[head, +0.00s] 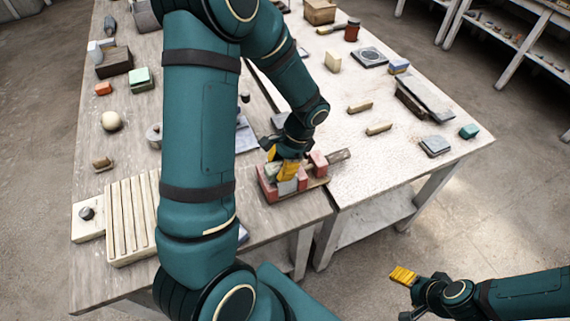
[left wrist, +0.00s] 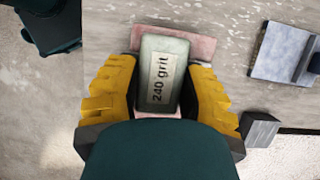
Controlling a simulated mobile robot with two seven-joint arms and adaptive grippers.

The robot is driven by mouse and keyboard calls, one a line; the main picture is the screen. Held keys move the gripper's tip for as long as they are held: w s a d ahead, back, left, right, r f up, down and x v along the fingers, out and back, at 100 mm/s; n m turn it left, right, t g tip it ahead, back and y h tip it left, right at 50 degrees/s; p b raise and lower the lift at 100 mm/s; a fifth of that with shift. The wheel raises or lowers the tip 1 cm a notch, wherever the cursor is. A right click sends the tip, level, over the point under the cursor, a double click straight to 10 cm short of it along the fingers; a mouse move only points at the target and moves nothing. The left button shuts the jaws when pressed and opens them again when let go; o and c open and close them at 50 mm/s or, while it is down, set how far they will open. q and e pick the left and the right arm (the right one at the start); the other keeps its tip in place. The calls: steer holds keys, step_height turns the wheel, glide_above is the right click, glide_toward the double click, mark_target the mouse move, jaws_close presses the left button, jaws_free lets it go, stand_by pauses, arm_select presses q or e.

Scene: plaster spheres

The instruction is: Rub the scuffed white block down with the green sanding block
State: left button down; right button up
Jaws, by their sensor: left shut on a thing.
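My left gripper (head: 288,168) is over a red-jawed holder (head: 268,189) at the front edge of the table. In the left wrist view its yellow fingers (left wrist: 160,98) are closed on both sides of a grey-green sanding block (left wrist: 150,49) labelled "240 grit". A pale block (head: 287,186), which looks like the scuffed white block, sits low between the red jaws under the fingers. In the wrist view the sanding block hides it, so contact between the two cannot be told. My right gripper (head: 403,275) is off the table at the lower right, its opening unclear.
A slatted wooden board (head: 130,215), a pale ball (head: 112,121) and a light green block (head: 140,80) are on the left. Wooden strips (head: 379,128), a grey slab (head: 435,146) and a teal block (head: 469,131) lie right. The right tabletop near the holder is mostly clear.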

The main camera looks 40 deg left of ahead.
arm_select(q)
steer(key=shift+s+a+f, duration=0.1)
steer(key=shift+s, duration=0.2)
steer(key=shift+w+d+p, duration=0.1)
steer(key=shift+w+d, duration=0.2)
steer(key=shift+w, duration=0.35)
steer(key=shift+w+d+p, duration=0.1)
steer(key=shift+w+d, duration=0.25)
steer(key=shift+w, duration=0.3)
steer(key=shift+w+d+p, duration=0.1)
steer(key=shift+w+d, duration=0.2)
steer(key=shift+w, duration=0.35)
steer(key=shift+s+r, duration=0.1)
steer(key=shift+r, duration=0.1)
steer(key=shift+s+a+r+p, duration=0.5)
steer(key=shift+s+r, duration=0.2)
steer(key=shift+s, duration=0.2)
steer(key=shift+r+p, duration=1)
steer(key=shift+r, duration=0.25)
